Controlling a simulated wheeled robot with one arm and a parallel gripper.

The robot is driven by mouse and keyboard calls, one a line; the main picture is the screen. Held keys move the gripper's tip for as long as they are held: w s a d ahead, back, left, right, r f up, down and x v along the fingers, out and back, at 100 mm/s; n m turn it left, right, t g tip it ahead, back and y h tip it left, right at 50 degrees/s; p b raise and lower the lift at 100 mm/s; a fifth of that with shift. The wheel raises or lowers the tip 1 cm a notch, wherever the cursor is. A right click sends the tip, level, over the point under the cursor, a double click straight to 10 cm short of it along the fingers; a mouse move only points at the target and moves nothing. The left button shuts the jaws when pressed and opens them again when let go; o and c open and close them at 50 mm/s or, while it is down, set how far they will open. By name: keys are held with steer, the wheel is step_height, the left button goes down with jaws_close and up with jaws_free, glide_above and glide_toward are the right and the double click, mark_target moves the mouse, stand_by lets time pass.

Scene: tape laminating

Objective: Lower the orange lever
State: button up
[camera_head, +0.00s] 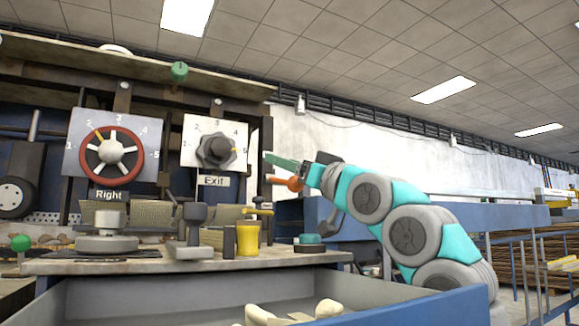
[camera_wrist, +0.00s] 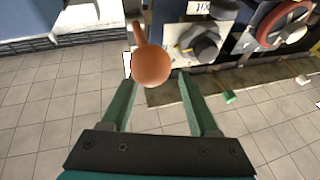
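The orange lever (camera_wrist: 150,66) has a round ball end and a short stem. In the wrist view it stands just beyond and between my two green fingertips, and the fingers are spread apart. My gripper (camera_wrist: 155,90) is open and empty. In the head view the orange lever (camera_head: 294,183) shows just below and beside my gripper's green finger (camera_head: 283,161), to the right of the Exit dial. The lever's base is hidden in the head view. I cannot tell whether a finger touches the ball.
A dial with a red ring marked Right (camera_head: 109,158) and a grey Exit dial (camera_head: 215,149) are on the machine to the left. A worktop (camera_head: 190,260) below holds a yellow cup (camera_head: 248,238) and several metal parts. Tiled floor (camera_wrist: 50,120) lies below the gripper.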

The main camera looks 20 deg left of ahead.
steer(key=shift+o, duration=0.6)
steer(key=shift+w, duration=0.1)
steer(key=shift+f, duration=0.1)
steer(key=shift+d+f, duration=0.2)
steer(key=shift+d, duration=0.2)
steer(key=s+d+b, duration=0.4)
steer(key=s+d, duration=0.2)
steer(key=d, duration=0.6)
steer(key=shift+s+d+f, duration=0.25)
steer(key=shift+f, duration=0.1)
steer(key=shift+w, duration=0.1)
